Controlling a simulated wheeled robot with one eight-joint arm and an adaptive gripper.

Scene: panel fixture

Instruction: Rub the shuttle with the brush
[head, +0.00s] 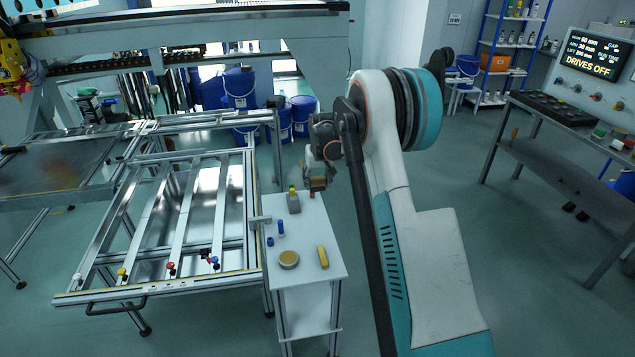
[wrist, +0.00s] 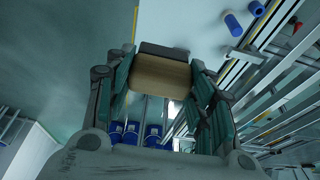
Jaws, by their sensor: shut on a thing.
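My gripper (head: 316,168) is shut on a wooden block with a dark edge, which looks like the brush (head: 318,183). In the wrist view the brush (wrist: 161,76) sits between the finger pads of my gripper (wrist: 160,88). In the head view it is over the far end of a small white table (head: 310,285). A small light grey block (head: 260,221) at the right rail of the panel frame may be the shuttle; I cannot tell for sure. The brush is apart from it, to the right and farther back.
On the table are a grey and yellow item (head: 293,201), a blue bottle (head: 281,229), a blue cap (head: 270,241), a round tin (head: 289,259) and a yellow bar (head: 322,256). The panel frame (head: 250,190) stands left, with coloured knobs along its front.

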